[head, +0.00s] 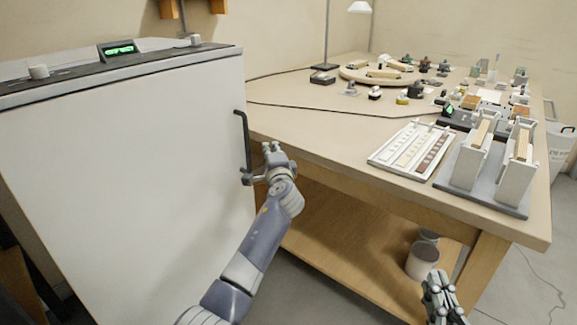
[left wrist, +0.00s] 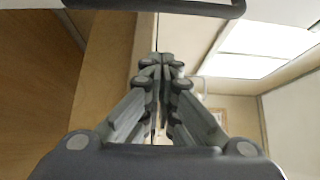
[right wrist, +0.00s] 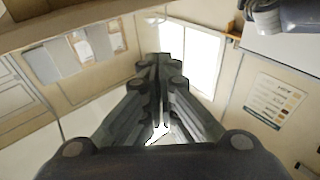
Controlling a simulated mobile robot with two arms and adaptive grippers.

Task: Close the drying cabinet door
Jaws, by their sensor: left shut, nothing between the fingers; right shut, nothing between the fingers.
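The white drying cabinet (head: 120,65) stands at the left in the head view. Its white door (head: 120,180) fills the front, and I see no clear gap along its top edge. The dark door handle (head: 243,140) is upright at the door's right edge. My left gripper (head: 272,148) is shut and empty, just right of the handle's lower part; I cannot tell whether they touch. The handle also shows across the top of the left wrist view (left wrist: 155,11). My right gripper (head: 434,278) is shut and empty, low at the right, in front of the bench.
A wooden bench (head: 330,140) stands right of the cabinet, with a white sample tray (head: 385,158), a rack of white holders (head: 460,185) and several small items on it. A white bucket (head: 421,262) stands by the lower shelf (head: 330,235).

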